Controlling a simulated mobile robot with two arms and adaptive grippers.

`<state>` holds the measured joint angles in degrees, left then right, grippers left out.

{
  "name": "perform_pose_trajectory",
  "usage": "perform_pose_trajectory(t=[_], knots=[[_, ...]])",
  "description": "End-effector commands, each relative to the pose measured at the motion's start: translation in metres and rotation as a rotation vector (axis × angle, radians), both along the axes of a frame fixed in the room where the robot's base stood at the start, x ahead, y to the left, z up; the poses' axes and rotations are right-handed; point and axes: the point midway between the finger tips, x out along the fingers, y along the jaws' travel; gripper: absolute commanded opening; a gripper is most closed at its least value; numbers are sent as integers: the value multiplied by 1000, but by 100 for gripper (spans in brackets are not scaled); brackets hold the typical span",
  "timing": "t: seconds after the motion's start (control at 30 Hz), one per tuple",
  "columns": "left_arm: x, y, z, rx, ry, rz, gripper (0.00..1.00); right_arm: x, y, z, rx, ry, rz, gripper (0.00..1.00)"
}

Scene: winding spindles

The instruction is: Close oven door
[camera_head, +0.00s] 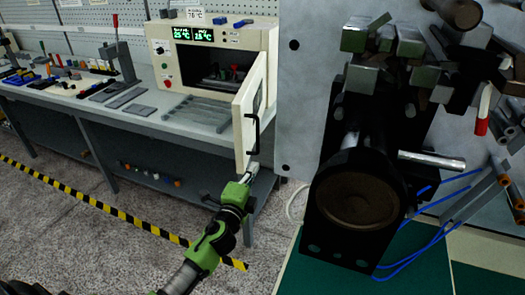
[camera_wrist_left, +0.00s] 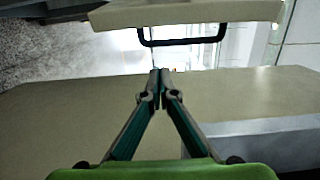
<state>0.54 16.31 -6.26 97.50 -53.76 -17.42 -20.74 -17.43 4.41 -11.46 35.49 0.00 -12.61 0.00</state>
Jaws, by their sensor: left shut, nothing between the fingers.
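The oven (camera_head: 215,55) is a cream box with green displays on the bench. Its door (camera_head: 248,105) stands wide open, swung out towards me from the right side of the opening. The black door handle (camera_head: 253,133) is on the door's outer face. My left gripper (camera_head: 252,168) is low at the door's bottom front corner. In the left wrist view, my left gripper (camera_wrist_left: 157,75) is shut and empty, its fingertips pointing towards the black handle (camera_wrist_left: 182,38) and the cream door edge (camera_wrist_left: 190,14). Whether it touches the door is unclear. My right gripper is not in view.
The grey bench (camera_head: 150,110) carries tools, flat plates and a lever press (camera_head: 122,60). A dark machine with a round spindle (camera_head: 362,195) and a grey panel stand close on the right. Yellow-black tape (camera_head: 110,208) crosses the open floor at left.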

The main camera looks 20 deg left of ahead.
Motion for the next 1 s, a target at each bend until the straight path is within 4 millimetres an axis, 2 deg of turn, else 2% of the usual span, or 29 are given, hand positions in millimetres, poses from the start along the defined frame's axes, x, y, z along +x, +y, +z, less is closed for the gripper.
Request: perform_pose_trajectory(t=[0.17,0.4,0.6,0.8,1.0], knots=[[20,3,4,3,-5,2,0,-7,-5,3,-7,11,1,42],[60,9,2,2,-4,2,0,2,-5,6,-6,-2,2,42],[85,13,2,0,-3,2,0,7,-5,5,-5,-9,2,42],[96,14,1,-1,-2,0,0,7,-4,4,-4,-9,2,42],[97,14,1,-1,-2,0,0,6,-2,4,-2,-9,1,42]])
